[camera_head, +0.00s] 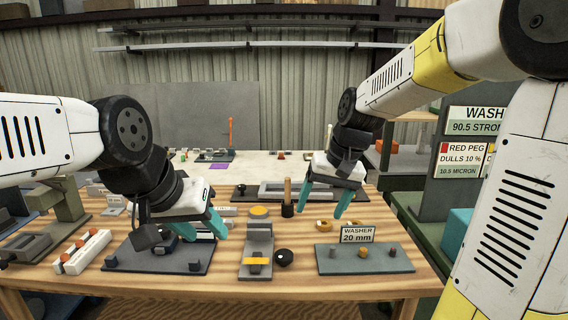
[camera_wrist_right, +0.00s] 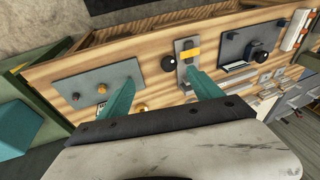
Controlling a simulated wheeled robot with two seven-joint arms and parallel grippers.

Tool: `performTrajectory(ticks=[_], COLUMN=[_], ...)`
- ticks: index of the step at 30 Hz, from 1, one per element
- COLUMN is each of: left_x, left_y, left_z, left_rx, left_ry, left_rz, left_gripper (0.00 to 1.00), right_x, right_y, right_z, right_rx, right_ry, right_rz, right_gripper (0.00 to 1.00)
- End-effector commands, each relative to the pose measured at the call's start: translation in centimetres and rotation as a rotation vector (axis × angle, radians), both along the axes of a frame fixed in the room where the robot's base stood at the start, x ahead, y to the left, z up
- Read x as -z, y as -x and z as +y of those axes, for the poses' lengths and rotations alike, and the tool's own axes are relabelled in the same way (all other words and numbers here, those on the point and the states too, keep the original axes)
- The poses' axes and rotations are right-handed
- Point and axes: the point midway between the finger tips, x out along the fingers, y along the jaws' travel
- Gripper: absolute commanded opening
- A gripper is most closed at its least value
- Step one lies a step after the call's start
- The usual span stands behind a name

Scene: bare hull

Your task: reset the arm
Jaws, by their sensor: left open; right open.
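My left gripper (camera_head: 203,226) comes in from the left in the head view. Its teal fingers are apart and empty, above the dark plate (camera_head: 120,258) at the front left of the table. My right gripper (camera_head: 325,196) hangs above the middle right of the table, teal fingers apart with nothing between them. In the right wrist view its fingers (camera_wrist_right: 160,98) are spread wide over the table. Both arms are bent with the grippers pointing down.
The wooden table (camera_head: 225,290) holds a grey plate (camera_head: 330,262) with small pegs, a "WASHER 20 mm" sign (camera_head: 357,235), a grey fixture with a yellow strip (camera_head: 258,238), a black knob (camera_head: 284,257) and a white block with orange parts (camera_head: 82,252). A lettered panel (camera_head: 468,160) stands at the right.

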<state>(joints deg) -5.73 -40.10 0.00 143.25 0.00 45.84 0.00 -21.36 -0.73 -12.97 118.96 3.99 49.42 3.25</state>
Motion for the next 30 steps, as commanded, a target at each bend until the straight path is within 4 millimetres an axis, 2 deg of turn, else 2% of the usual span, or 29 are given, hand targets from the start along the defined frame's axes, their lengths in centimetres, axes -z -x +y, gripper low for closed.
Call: performTrajectory(ticks=[1,6,12,15,20,30], left_x=[0.0,0.0,0.0,0.0,0.0,0.0], left_y=[0.0,0.0,0.0,0.0,0.0,0.0], left_z=[0.0,0.0,0.0,0.0,0.0,0.0], left_rx=[0.0,0.0,0.0,0.0,0.0,0.0], left_ry=[0.0,0.0,0.0,0.0,0.0,0.0], left_rz=[0.0,0.0,0.0,0.0,0.0,0.0], left_gripper=[0.45,0.45,0.45,0.45,0.45,0.45], right_x=[-1.3,-3.8,-4.5,-4.4,-4.2,-4.1], right_y=[1.8,7.4,12.9,14.5,15.6,15.6], right_z=[-1.0,-3.2,-4.8,-5.2,-5.5,-5.5], right_rx=[0.005,0.009,0.018,0.023,0.024,0.024], right_ry=[-0.014,-0.021,0.013,0.033,0.05,0.05], right_rz=[-0.038,-0.153,-0.273,-0.311,-0.335,-0.336], right_gripper=[0.75,0.75,0.75,0.75,0.75,0.75])
